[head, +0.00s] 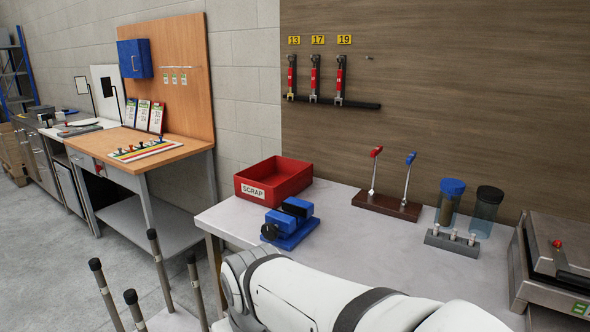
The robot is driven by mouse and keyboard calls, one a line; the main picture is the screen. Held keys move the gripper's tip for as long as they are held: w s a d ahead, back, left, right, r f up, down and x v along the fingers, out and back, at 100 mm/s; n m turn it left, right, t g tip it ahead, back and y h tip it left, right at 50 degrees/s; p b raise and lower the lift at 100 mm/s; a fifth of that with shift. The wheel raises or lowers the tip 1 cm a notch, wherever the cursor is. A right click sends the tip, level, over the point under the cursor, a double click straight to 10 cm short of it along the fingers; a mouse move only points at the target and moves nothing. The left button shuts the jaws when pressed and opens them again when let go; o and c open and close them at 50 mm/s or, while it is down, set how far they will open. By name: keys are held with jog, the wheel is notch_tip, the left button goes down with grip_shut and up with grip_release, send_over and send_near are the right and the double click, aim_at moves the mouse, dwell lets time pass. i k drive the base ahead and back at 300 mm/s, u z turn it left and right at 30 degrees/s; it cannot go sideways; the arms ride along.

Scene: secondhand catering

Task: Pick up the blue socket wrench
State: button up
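The blue socket wrench (407,179) stands upright, leaning slightly, in a dark brown wooden stand (388,207) on the light grey table. It has a blue top and a silver shaft. A similar wrench with a red top (374,171) stands to its left in the same stand. White links of my arm cross the bottom of the head view, in front of the table. My gripper is not in view.
A blue vise (290,222) and a red SCRAP bin (274,180) stand left on the table (352,252). To the stand's right are a grey block with pegs (452,241), a blue-lidded jar (450,202), a dark-lidded jar (486,211) and a metal machine (555,262). The middle tabletop is clear.

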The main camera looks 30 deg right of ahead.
aim_at(404, 201)
jog(key=z, duration=0.6)
jog(key=i, duration=1.1)
jog(key=z, duration=0.95)
jog(key=k, duration=0.65)
jog(key=z, duration=0.2)
jog(key=i, duration=0.75)
jog(key=u, duration=0.1)
